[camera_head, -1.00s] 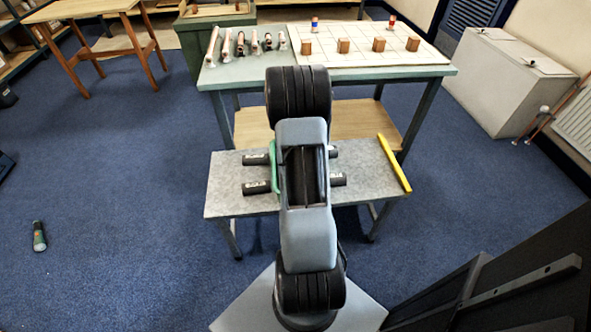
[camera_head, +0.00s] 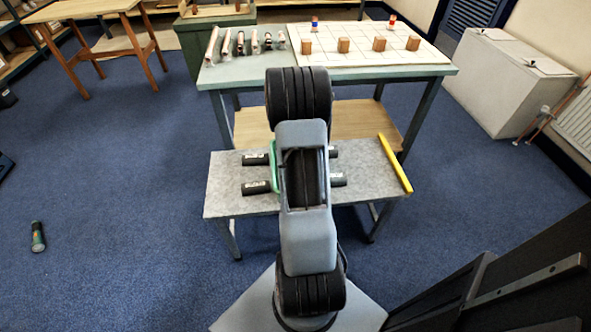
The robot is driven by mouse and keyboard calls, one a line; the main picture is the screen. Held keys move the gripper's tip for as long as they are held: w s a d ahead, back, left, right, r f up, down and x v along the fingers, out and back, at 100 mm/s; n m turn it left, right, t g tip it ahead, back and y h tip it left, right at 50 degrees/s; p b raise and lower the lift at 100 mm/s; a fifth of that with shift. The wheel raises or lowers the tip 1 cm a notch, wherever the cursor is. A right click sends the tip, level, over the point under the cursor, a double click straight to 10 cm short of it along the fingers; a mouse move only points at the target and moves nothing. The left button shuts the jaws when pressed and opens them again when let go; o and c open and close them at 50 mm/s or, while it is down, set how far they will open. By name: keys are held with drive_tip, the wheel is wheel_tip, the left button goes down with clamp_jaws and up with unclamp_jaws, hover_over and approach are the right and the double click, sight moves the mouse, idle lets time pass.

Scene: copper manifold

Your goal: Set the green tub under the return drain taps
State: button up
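A green edge (camera_head: 273,167), likely the green tub, shows on the low grey bench just left of my arm. My arm covers most of it, so its shape and contents are hidden. My arm stands upright in the middle of the view, and my gripper is hidden behind it. I cannot pick out the return drain taps for certain. Copper pipes (camera_head: 553,103) run beside the radiator at the far right, with a small pale fitting (camera_head: 545,110) on them.
Black cylinders (camera_head: 257,188) and a yellow bar (camera_head: 394,163) lie on the grey bench (camera_head: 225,190). Behind it, a taller table (camera_head: 225,75) holds copper fittings, a gridded board (camera_head: 350,60) and wooden blocks (camera_head: 344,45). A green bottle (camera_head: 38,237) is on the floor at left.

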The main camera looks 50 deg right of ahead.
clamp_jaws()
idle(0.4)
